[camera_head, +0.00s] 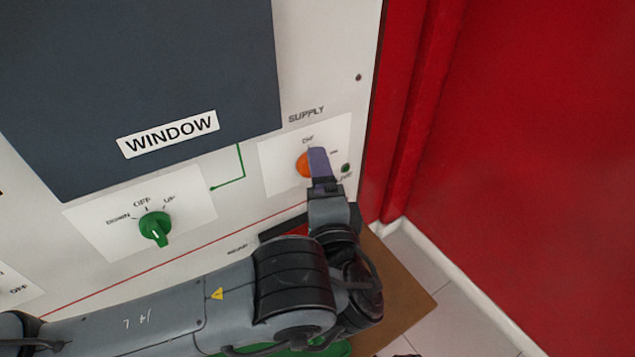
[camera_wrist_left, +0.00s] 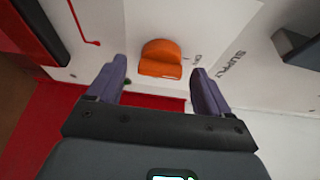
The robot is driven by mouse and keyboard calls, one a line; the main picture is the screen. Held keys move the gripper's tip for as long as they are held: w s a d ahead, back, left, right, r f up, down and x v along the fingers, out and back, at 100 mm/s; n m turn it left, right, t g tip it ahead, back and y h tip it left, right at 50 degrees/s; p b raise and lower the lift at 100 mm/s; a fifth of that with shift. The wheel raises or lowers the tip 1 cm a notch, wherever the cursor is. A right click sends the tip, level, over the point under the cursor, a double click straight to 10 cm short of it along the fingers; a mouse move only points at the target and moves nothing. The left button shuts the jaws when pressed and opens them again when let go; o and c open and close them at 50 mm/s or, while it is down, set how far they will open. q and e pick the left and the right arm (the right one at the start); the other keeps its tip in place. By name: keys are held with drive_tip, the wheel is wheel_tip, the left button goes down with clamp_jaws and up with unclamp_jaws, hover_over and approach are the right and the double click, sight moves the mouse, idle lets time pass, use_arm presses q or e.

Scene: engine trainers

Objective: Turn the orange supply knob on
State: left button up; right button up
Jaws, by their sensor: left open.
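The orange supply knob (camera_head: 303,165) sits on a white plate under the SUPPLY label on the panel, partly hidden by my gripper in the head view. In the left wrist view the orange knob (camera_wrist_left: 160,58) shows whole, between and beyond my fingertips. My left gripper (camera_head: 319,160) is at the knob in the head view; its purple fingers (camera_wrist_left: 158,85) are open on either side with gaps showing. I cannot tell whether either finger touches the knob. My right gripper is not in view.
A green knob (camera_head: 155,227) with DOWN, OFF and UP marks is on the panel to the left. A dark window panel (camera_head: 140,80) is above. A red wall (camera_head: 530,130) stands close on the right. A brown board (camera_head: 405,285) lies below.

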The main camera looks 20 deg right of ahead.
use_arm(q)
drive_tip(key=shift+w, duration=0.3)
drive_tip(key=c, duration=1)
drive_tip(key=m+g+y+p, duration=0.1)
drive_tip(key=m+p, duration=0.3)
drive_tip(key=p, duration=0.5)
drive_tip(key=m+g+y+p, duration=0.2)
drive_tip(key=m+p, duration=0.3)
drive_tip(key=p, duration=0.4)
drive_tip(key=d+r+m+g+y+p, duration=0.1)
drive_tip(key=m+y+p, duration=0.2)
drive_tip(key=p, duration=0.7)
drive_tip(key=shift+m, duration=0.8)
drive_tip(key=shift+c, duration=0.2)
drive_tip(key=shift+w+f, duration=0.1)
